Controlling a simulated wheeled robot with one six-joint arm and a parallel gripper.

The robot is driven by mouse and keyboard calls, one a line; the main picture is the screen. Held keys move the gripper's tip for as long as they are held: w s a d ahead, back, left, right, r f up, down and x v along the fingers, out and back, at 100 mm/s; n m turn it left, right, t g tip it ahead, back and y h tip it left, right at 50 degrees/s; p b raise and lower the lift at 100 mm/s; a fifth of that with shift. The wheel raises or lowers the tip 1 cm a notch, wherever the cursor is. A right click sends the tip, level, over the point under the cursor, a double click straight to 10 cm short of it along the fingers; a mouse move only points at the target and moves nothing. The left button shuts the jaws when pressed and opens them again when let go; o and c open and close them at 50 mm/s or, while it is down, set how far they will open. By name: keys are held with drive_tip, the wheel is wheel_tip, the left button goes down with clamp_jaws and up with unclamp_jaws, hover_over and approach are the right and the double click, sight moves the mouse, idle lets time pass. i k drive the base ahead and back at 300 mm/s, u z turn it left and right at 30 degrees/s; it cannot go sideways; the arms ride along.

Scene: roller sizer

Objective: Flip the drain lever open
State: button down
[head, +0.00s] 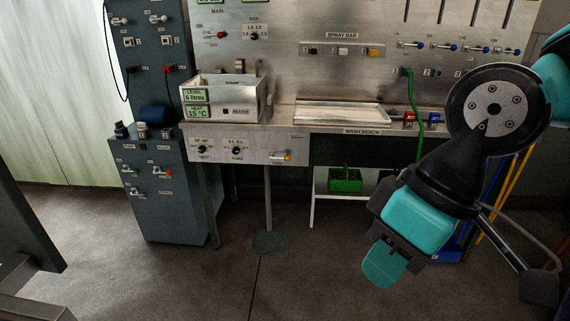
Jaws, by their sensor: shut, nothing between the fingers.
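A small lever with a yellow tip (283,156) sits at the right end of the steel front panel (262,142), below the wash bench top. It lies roughly level, and its label is too small to read, so I cannot tell for sure that it is the drain lever. My gripper (385,264) hangs at the lower right, pointing down and left. It is shut and empty, well apart from the lever and panel.
A steel tank (222,100) with green readouts stands on the bench (355,131). Two black knobs (203,149) are on the same panel. A grey cabinet (160,205) with levers stands left. A green bin (345,180) sits on a low shelf. The floor in front is clear.

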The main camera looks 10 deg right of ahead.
sight(287, 158)
drive_tip(key=z, duration=0.25)
drive_tip(key=i, duration=1.3)
drive_tip(key=u, duration=0.9)
